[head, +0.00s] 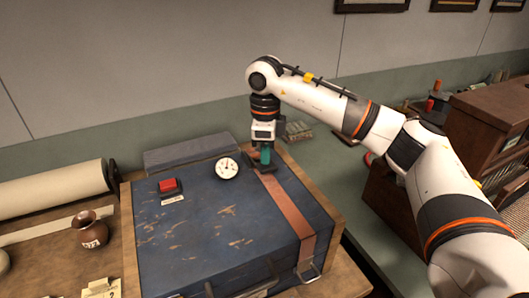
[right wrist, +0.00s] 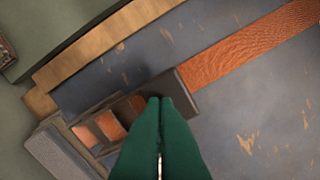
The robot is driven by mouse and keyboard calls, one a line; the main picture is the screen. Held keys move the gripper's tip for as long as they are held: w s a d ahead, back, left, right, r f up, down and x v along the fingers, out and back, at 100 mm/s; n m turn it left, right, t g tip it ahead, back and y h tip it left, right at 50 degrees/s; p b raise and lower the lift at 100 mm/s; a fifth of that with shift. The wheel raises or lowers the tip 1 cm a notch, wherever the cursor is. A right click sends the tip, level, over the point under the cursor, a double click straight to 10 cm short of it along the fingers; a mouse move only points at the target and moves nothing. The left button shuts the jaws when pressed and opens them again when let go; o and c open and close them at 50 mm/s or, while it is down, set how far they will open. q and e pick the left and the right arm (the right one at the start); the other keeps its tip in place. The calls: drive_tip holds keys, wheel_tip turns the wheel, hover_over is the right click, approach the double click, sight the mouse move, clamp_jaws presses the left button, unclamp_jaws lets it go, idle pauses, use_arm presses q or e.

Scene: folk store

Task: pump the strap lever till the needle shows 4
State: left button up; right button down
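The strap lever (head: 260,167) is a dark ratchet piece on an orange-brown strap (head: 289,212) across a worn blue case (head: 215,238). In the right wrist view the dark ratchet (right wrist: 180,90) and the strap (right wrist: 245,48) show around my fingertips. My right gripper (head: 264,157) points down at the lever, its green fingers (right wrist: 165,100) shut together. The tips overlap the dark ratchet; I cannot tell whether they touch it. A white round dial (head: 227,168) stands left of the lever; its needle is too small to read surely. My left gripper is not in view.
A red button-like block (head: 168,186) sits on the case at left. A grey box (head: 192,153) is behind the case. A wooden cabinet (head: 485,118) stands at right.

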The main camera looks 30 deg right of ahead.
wheel_tip(320, 180, up, 9)
drive_tip(key=p, duration=0.6)
idle(0.7)
drive_tip(key=shift+w+f+b, duration=0.2)
drive_tip(key=shift+f+b, duration=0.5)
drive_tip(key=shift+f, duration=0.3)
drive_tip(key=shift+w+f+b, duration=0.15)
drive_tip(key=shift+f+b, duration=0.5)
drive_tip(key=shift+f, duration=0.3)
drive_tip(key=shift+f, duration=0.1)
idle(1.0)
